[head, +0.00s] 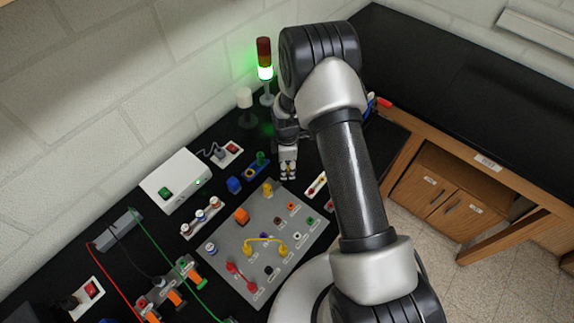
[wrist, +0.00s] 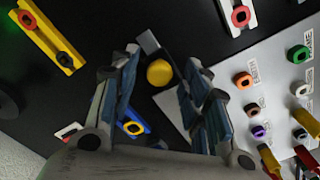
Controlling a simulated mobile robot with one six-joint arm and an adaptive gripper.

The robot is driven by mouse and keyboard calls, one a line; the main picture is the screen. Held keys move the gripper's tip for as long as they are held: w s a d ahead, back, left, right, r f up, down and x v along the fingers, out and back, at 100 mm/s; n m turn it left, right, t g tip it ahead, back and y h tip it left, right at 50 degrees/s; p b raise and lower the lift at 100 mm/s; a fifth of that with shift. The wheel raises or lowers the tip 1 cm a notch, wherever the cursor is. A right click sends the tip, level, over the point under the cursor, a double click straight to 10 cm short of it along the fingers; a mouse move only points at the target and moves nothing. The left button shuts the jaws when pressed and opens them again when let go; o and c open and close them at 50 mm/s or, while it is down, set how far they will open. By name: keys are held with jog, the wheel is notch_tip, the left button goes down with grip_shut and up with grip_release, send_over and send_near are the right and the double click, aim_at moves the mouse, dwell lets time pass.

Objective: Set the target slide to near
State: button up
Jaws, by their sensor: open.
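No label that I can read marks the target slide, so I cannot tell which part it is. My gripper (head: 288,174) points down above the black bench, just beyond the far corner of the grey panel. In the wrist view my gripper (wrist: 165,64) is open and empty. A round yellow knob (wrist: 159,72) shows between its fingertips, below them; I cannot tell whether they touch it. A blue bar with a yellow ring (wrist: 132,127) is partly hidden behind the left finger.
A white box (head: 174,187) with a green switch stands to the left. A stack light (head: 265,70) glows green behind.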

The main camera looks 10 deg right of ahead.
jog(key=shift+c, duration=0.5)
grip_shut()
jog(key=shift+a, duration=0.1)
